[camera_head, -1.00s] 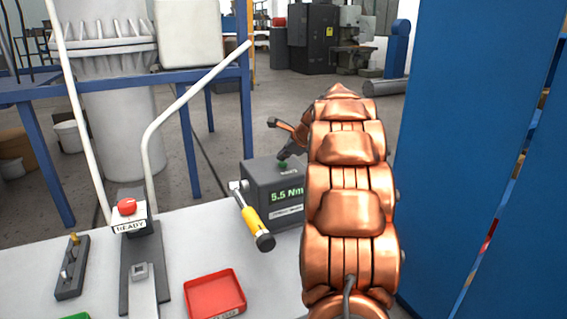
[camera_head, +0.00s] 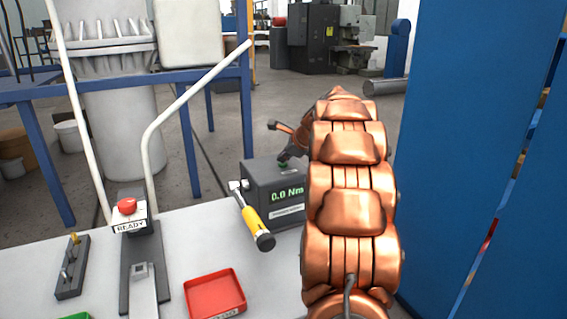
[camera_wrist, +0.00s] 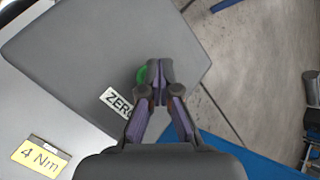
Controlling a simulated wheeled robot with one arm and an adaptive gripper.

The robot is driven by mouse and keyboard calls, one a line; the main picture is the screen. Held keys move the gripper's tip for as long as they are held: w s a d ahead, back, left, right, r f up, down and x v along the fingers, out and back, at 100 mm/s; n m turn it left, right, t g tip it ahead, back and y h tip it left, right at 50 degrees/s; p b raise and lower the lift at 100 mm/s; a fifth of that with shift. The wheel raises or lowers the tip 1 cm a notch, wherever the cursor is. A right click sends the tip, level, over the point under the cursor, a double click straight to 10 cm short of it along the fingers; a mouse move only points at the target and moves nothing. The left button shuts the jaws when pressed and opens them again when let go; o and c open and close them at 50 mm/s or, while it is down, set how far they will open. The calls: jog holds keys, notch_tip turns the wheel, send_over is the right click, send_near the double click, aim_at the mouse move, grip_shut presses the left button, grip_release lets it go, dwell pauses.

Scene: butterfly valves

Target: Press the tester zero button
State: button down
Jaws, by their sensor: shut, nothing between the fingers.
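The torque tester (camera_head: 270,190) is a dark grey box on the bench, and its green display reads 0.0 Nm. Its green zero button (camera_wrist: 141,75) shows in the wrist view on the tester's top, beside a white ZERO label (camera_wrist: 117,102). My gripper (camera_wrist: 160,68) is shut and empty, with its fingertips over the button, partly hiding it. In the head view my gripper (camera_head: 284,163) points down at the button on the tester's top. The fingertips look to be on the button or very close to it. My copper arm hides the tester's right side.
A yellow-handled screwdriver-like tool (camera_head: 252,218) is at the tester's left side. A red tray (camera_head: 214,294), a READY box with a red button (camera_head: 127,206) and a dark holder (camera_head: 72,266) are on the bench. A blue panel (camera_head: 470,150) stands close on the right.

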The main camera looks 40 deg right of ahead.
aim_at(284, 164)
dwell(0.4)
jog(key=shift+r+p, duration=0.85)
jog(key=shift+p, duration=0.25)
notch_tip(284, 164, up, 5)
jog(key=p, duration=0.5)
dwell(0.6)
